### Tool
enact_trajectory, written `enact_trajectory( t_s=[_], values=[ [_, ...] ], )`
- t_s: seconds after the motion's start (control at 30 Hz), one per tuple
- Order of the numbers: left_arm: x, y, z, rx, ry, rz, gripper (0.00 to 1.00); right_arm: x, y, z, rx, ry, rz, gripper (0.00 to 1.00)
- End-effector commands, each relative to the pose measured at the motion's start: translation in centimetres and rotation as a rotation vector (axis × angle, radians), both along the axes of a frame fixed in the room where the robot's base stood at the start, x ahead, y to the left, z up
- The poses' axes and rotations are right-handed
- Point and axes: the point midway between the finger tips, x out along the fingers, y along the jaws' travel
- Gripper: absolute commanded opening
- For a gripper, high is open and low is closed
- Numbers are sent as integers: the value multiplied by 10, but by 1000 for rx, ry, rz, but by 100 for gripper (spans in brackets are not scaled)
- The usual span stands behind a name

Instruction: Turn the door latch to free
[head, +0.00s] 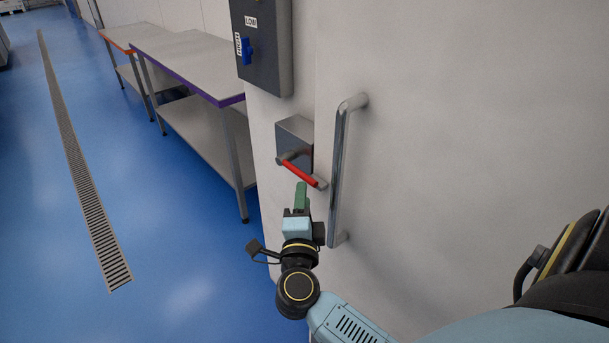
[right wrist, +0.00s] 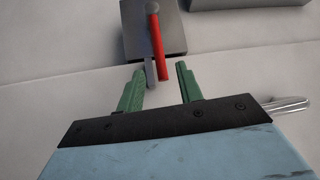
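The door latch is a grey metal box (head: 296,142) with a red-sleeved lever (head: 300,174), on the white wall left of the door's long bar handle (head: 340,170). In the head view the lever slopes down to the right from its pivot. In the right wrist view the red lever (right wrist: 157,50) shows ahead of the fingertips. My left gripper is not in view.
A dark control box (head: 262,45) with a blue switch is mounted above the latch. Steel tables (head: 190,60) stand along the wall at the left. The blue floor (head: 170,240) is open there, with a drain grate (head: 75,165).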

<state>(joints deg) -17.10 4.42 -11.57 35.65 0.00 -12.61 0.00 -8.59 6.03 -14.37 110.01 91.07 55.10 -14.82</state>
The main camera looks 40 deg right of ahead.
Motion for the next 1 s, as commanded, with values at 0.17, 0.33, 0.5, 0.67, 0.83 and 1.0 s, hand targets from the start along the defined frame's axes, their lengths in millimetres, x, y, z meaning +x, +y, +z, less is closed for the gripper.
enact_trajectory(
  t_s=[0.17, 0.33, 0.5, 0.67, 0.83, 1.0],
  values=[
    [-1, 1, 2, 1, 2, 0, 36, 29, -24, 6, -3, -1, 0, 36],
    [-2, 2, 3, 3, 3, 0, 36, 46, -38, 9, -2, -1, 1, 36],
    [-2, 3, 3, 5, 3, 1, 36, 53, -44, 9, -1, 0, 0, 36],
    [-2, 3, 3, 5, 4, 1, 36, 53, -45, 9, -1, 1, 1, 36],
    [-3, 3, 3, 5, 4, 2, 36, 53, -44, 9, -1, 1, 1, 28],
    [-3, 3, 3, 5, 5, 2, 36, 53, -44, 9, -1, 1, 1, 6]
  ],
)
